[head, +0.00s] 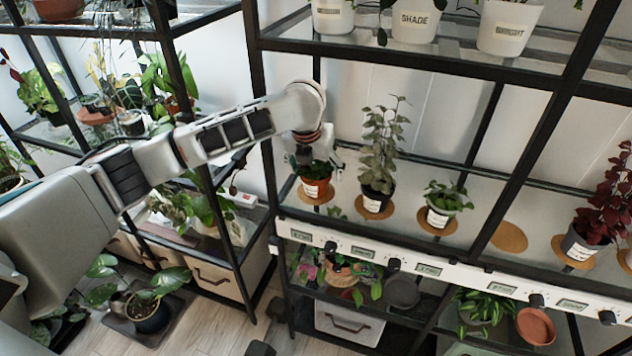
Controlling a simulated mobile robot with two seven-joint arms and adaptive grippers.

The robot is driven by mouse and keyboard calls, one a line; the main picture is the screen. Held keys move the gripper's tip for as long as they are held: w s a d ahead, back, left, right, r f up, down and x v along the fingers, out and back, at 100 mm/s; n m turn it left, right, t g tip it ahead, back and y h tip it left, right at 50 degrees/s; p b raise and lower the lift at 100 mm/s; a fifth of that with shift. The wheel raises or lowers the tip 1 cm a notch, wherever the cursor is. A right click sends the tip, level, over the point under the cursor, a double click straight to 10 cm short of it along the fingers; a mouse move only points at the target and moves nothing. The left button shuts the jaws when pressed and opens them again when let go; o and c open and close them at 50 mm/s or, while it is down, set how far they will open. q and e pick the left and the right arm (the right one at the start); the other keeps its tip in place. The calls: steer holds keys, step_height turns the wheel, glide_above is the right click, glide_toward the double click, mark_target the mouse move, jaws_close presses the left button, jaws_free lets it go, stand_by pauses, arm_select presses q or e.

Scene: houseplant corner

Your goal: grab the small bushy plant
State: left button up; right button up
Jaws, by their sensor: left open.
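A small bushy green plant in an orange pot with a white label (316,187) stands on a round cork mat (301,197) at the left end of the middle shelf. My left gripper (316,160) is open and sits right over this plant, with its fingers around or just in front of the leaves; I cannot tell whether they touch. The gripper hides part of the foliage. My right gripper is not in view.
A taller grey-green plant (379,160) stands close to the right of the orange pot. An empty cork mat (509,237) and a dark red plant (601,200) are further right. A black shelf post (254,75) rises at the left, and a control strip (420,268) runs along the front edge.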

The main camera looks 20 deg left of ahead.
arm_select(q)
steer(key=shift+w+f, duration=0.2)
steer(key=shift+f, duration=0.25)
steer(key=c, duration=1.3)
steer(key=shift+o, duration=0.2)
steer(key=shift+r, duration=0.15)
